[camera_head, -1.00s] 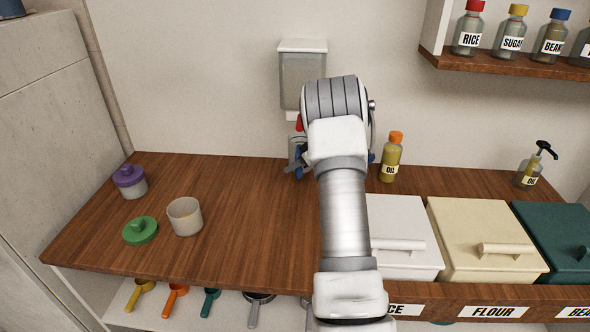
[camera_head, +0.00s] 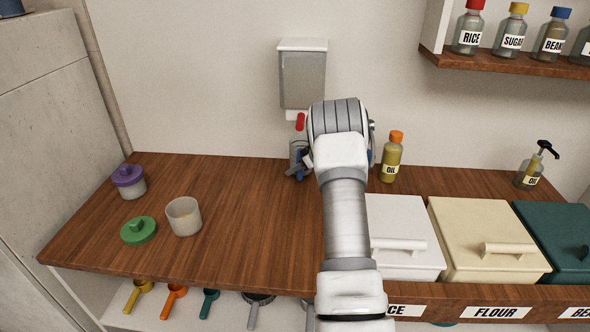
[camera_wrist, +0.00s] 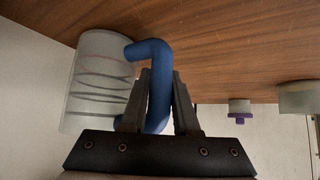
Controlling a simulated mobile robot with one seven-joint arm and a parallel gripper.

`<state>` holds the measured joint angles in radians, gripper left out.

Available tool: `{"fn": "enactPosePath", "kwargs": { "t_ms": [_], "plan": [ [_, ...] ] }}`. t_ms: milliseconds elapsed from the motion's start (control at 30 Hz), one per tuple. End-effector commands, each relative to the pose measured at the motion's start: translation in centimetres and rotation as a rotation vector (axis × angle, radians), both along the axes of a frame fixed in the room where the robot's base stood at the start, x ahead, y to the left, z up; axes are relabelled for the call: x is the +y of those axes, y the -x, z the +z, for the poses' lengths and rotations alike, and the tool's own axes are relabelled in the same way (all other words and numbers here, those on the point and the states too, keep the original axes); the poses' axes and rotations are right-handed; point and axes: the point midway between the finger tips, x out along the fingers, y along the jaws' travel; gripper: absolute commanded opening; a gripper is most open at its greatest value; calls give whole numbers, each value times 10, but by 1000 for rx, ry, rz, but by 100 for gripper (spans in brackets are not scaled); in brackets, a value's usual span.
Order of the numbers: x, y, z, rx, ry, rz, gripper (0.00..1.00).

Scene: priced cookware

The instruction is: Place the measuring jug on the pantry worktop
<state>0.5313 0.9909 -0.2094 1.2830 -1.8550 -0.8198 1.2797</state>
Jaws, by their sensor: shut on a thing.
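The measuring jug (camera_wrist: 98,85) is clear with ring lines and has a blue handle (camera_wrist: 158,75). My gripper (camera_wrist: 158,100) is shut on that handle in the wrist view. In the head view the jug (camera_head: 297,150) is partly hidden by my gripper (camera_head: 303,165). It is at the back of the wooden pantry worktop (camera_head: 240,220), below the wall dispenser. The worktop also shows in the wrist view (camera_wrist: 230,50), close to the jug. I cannot tell whether the jug's base touches it.
The wall dispenser (camera_head: 303,80) has a red lever (camera_head: 300,122). An oil bottle (camera_head: 391,160) stands to the right, behind lidded bins (camera_head: 405,235). A purple-lidded jar (camera_head: 130,182), green lid (camera_head: 139,230) and open jar (camera_head: 184,217) are at left. The middle-left worktop is clear.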

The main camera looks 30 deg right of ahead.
Motion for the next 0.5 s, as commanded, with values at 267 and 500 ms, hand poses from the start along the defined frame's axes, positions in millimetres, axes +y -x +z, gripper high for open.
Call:
{"fn": "enactPosePath", "kwargs": {
  "t_ms": [267, 500],
  "plan": [
    [0, 0, -2, 1, 0, 0, 59],
    [0, 0, -1, 0, 0, 0, 59]
  ]
}}
